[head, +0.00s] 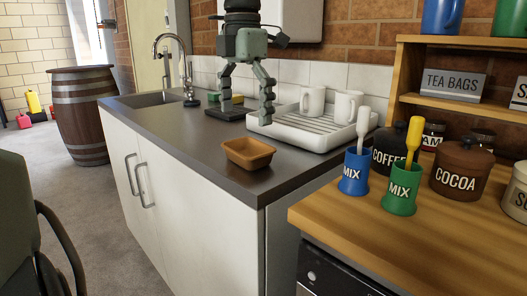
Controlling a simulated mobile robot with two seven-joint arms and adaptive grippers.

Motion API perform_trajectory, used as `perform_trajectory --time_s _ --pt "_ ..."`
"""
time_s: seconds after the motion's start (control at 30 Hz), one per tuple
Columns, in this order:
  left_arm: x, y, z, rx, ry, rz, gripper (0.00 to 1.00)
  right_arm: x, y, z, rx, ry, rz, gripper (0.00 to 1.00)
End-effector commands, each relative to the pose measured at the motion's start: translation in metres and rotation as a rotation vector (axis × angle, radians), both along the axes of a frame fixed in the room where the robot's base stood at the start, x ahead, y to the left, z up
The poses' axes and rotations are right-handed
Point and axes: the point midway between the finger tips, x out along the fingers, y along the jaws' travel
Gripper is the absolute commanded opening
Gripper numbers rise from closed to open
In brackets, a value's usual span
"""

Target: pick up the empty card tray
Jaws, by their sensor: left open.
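A small brown tray (249,153), empty inside, sits on the dark counter near its front right corner. It fits the card tray. My left gripper (247,113) hangs fingers-down above the counter, beyond the tray and at the left end of the white drainer. Its fingers are spread open with nothing between them. It looks apart from the brown tray. My right gripper is not in view.
A white drainer (350,142) holds two white mugs (347,105). A sink tap (183,62) stands behind left. Blue (354,172) and green (402,192) MIX pots with upright handles stand on the wooden worktop (450,235) at right. The counter left of the brown tray is clear.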

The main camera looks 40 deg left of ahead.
Motion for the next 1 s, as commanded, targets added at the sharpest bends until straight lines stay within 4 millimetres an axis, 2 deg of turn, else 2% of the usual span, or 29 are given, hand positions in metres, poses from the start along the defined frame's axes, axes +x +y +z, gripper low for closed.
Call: perform_trajectory --time_s 0.2,0.5,0.8,1.0 --pt "0.002 -0.001 -0.026 -0.002 0.003 -0.001 1.0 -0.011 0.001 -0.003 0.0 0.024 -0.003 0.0" --pt "0.01 -0.001 -0.067 -0.004 0.003 0.001 1.0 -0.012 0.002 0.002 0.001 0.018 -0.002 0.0" --pt "0.01 -0.001 -0.073 -0.003 0.0 0.001 1.0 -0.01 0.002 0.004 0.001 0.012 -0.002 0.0" --pt "0.01 -0.001 -0.073 -0.003 0.0 0.001 0.76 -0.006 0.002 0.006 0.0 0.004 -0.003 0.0"
